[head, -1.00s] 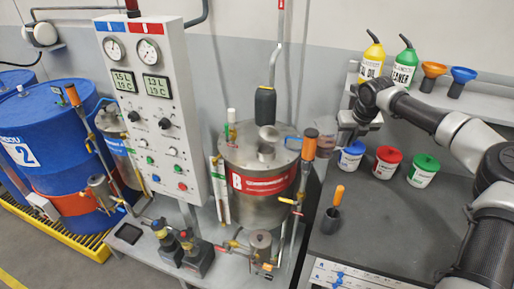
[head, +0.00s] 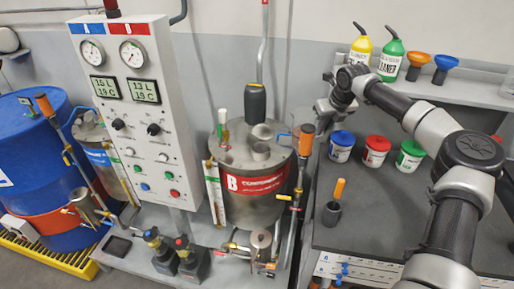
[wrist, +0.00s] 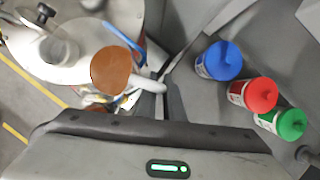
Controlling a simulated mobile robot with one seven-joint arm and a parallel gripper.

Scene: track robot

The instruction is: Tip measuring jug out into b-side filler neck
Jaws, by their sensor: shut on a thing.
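The measuring jug (wrist: 111,70) shows from above in the wrist view as a round brown-orange surface with a pale handle. My gripper (wrist: 162,98) is shut on that handle. In the head view my gripper (head: 323,106) is right of the B tank, and the jug is hard to make out behind the orange-handled lever. The b-side filler neck (head: 261,152) is a short metal neck on the lid of the steel tank with the red B label (head: 255,186). In the wrist view the neck (wrist: 60,52) lies left of the jug, apart from it.
The orange-handled lever (head: 307,139) stands upright between the tank and the bench. Blue-, red- and green-lidded tubs (head: 342,146) stand on the dark bench (head: 400,225). A dark cylinder (head: 255,101) on a pipe rises behind the neck. The gauge panel (head: 139,120) stands left.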

